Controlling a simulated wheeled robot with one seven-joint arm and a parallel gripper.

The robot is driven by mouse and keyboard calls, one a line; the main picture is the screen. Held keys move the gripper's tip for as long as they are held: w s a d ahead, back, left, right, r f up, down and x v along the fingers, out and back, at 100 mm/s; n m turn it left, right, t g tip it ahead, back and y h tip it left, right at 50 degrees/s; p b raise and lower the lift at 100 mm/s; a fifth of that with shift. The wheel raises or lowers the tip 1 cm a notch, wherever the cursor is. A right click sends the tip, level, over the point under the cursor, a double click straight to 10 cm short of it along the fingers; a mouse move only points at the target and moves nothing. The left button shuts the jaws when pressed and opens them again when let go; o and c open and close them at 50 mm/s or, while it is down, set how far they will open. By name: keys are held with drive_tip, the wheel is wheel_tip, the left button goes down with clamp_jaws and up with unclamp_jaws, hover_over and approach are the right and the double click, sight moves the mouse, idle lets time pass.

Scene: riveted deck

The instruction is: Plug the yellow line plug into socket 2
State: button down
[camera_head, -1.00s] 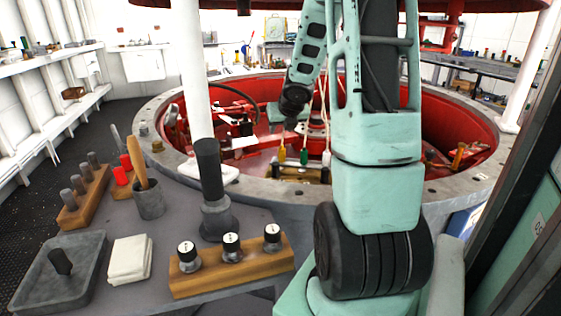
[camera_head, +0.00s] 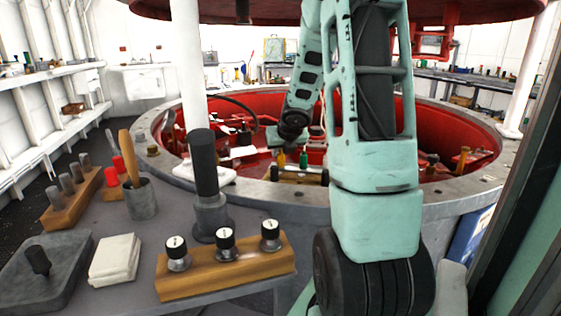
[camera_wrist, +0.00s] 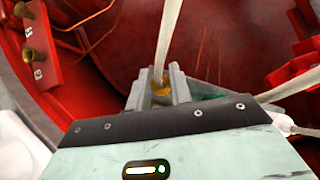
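The yellow line plug (camera_head: 281,158) stands upright at the front of the red well in the head view, beside a green plug (camera_head: 303,160). In the wrist view its yellow body (camera_wrist: 161,82) shows between the grey fingers of my gripper (camera_wrist: 160,92), with a pale line rising from it. I cannot tell whether the fingers touch it. In the head view my gripper is just above and behind the plugs, its fingers hidden.
Another pale line (camera_wrist: 290,88) crosses right of my gripper, and a whitish plug (camera_wrist: 283,123) is at far right. The well's grey bolted rim (camera_head: 255,190) surrounds the work. A bench with a wooden knob block (camera_head: 225,270) stands in front.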

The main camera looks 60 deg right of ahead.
drive_tip(key=shift+r, duration=0.2)
drive_tip(key=shift+r+p, duration=2.1)
drive_tip(key=shift+p, duration=0.2)
idle(0.4)
